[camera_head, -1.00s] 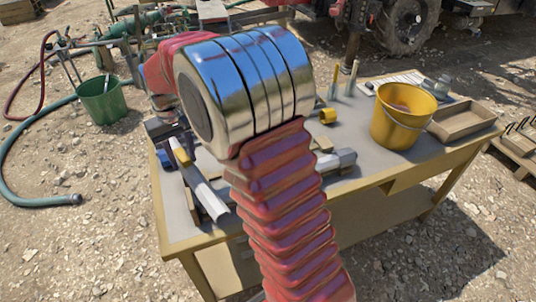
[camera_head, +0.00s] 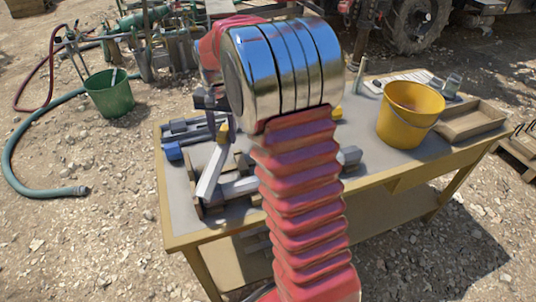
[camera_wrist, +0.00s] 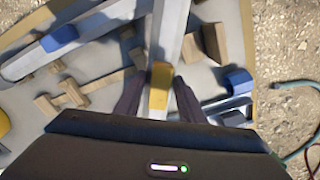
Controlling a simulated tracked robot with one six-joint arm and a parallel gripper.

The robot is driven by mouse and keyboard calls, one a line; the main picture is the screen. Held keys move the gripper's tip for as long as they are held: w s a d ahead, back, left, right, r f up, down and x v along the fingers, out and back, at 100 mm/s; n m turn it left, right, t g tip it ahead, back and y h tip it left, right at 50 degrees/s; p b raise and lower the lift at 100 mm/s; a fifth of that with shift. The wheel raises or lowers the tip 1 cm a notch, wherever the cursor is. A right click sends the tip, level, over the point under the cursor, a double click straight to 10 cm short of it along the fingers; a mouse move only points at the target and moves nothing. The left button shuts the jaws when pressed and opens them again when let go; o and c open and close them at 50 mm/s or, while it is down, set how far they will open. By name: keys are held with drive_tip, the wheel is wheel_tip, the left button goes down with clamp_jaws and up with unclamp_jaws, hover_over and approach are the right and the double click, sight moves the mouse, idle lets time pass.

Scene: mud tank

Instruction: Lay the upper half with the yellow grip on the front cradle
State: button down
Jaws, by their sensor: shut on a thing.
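My gripper (camera_wrist: 158,97) is shut on the yellow grip (camera_wrist: 159,84) of a long pale grey half (camera_wrist: 167,30). In the head view, this held half (camera_head: 212,172) slants above the left part of the table; my arm hides most of the gripper there. Wooden cradle pieces (camera_wrist: 72,92) stand beside the held half in the wrist view, and more wooden blocks (camera_wrist: 214,43) stand on its other side. A wooden cradle (camera_head: 196,200) shows near the table's front left edge. I cannot tell whether the held half touches any cradle.
Another grey half with a blue grip (camera_wrist: 60,38) lies diagonally across the table. More blue-ended parts (camera_head: 172,151) lie at the table's left. A yellow bucket (camera_head: 408,113) and a wooden tray (camera_head: 470,120) stand at the right. The table front between them is mostly clear.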

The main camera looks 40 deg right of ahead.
drive_tip(key=s+d+m, duration=0.2)
drive_tip(key=d+m, duration=0.4)
drive_tip(key=d, duration=0.1)
drive_tip(key=s+d+r+m, duration=0.1)
drive_tip(key=d+m, duration=0.5)
drive_tip(key=d, duration=0.2)
drive_tip(key=shift+s, duration=0.35)
drive_tip(key=shift+f, duration=2.5)
drive_tip(key=shift+f, duration=0.15)
drive_tip(key=shift+f, duration=2.35)
drive_tip(key=shift+f, duration=0.4)
drive_tip(key=c, duration=1.2)
unclamp_jaws()
